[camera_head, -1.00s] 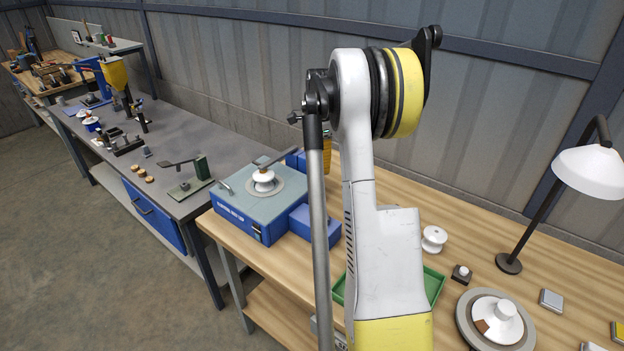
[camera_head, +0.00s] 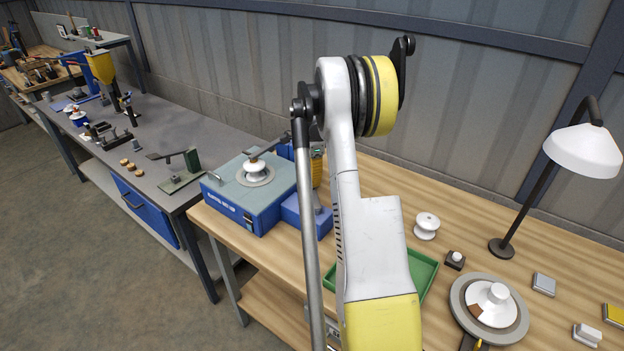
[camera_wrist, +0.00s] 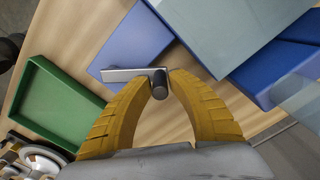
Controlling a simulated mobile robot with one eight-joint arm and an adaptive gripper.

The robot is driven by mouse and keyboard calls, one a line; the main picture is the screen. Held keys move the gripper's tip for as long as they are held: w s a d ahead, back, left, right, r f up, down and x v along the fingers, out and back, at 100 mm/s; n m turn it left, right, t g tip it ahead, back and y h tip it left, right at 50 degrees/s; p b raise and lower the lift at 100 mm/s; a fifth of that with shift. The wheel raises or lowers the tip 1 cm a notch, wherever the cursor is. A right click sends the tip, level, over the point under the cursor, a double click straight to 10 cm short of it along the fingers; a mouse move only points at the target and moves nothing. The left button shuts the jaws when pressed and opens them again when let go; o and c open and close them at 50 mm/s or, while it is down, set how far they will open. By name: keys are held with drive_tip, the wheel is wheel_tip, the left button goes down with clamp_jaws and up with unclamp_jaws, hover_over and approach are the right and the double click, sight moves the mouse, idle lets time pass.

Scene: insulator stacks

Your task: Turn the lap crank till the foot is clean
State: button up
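The blue lap machine (camera_head: 232,202) stands at the bench's left end. A white insulator (camera_head: 255,167) sits on its round grey lap plate (camera_head: 268,179) under a grey arm; its foot is hidden. A lower blue box (camera_head: 322,226) adjoins the machine, also seen in the wrist view (camera_wrist: 135,42). In the wrist view, the grey metal crank (camera_wrist: 125,74) ends in an upright round handle (camera_wrist: 159,88). My gripper (camera_wrist: 160,76) has its yellow fingers on both sides of this handle, tips closed against it. In the head view my gripper (camera_head: 317,172) is partly hidden by my arm.
A green tray (camera_head: 424,270) lies beside the blue box. A white spool-like insulator (camera_head: 427,225), a round plate with a white, brown-patched piece (camera_head: 491,306) and a lamp (camera_head: 585,150) stand to the right. A grey bench (camera_head: 180,130) stands to the left.

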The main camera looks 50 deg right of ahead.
clamp_jaws()
drive_tip(key=shift+w+a, duration=0.1)
